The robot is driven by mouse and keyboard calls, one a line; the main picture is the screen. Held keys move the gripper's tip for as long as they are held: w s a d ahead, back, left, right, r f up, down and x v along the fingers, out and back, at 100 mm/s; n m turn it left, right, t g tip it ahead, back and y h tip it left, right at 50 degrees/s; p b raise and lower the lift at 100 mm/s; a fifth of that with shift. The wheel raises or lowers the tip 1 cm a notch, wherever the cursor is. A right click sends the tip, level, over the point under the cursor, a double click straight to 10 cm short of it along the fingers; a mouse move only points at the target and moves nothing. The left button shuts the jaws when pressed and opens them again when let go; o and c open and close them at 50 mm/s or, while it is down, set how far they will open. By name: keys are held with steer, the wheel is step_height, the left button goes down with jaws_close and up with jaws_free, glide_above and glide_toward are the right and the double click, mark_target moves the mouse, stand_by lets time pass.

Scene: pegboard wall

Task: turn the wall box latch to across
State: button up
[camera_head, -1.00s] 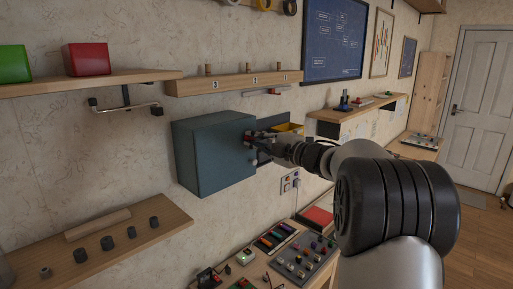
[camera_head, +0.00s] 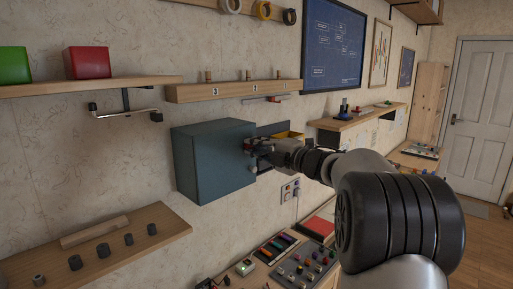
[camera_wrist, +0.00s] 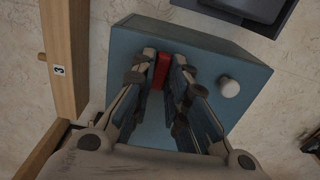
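The wall box (camera_head: 212,165) is a blue-grey cabinet fixed to the wall, left of centre in the head view. It also fills the middle of the wrist view (camera_wrist: 120,60). The red latch (camera_wrist: 161,70) is on its front, between my fingers, its long side running up and down in the wrist view. My gripper (camera_wrist: 165,62) is at the box front with one finger on each side of the latch. A narrow gap shows beside the latch, so the fingers look open around it. In the head view, my gripper (camera_head: 252,146) hides most of the latch.
A pale round knob (camera_wrist: 229,87) sticks out of the box front beside my right-hand finger. A numbered wooden peg rail (camera_head: 235,86) runs just above the box. A shelf with dark cylinders (camera_head: 100,250) is at lower left, and a workbench with coloured parts (camera_head: 285,262) below.

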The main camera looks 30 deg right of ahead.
steer(key=o, duration=0.4)
steer(key=v, duration=1.2)
stand_by(0.3)
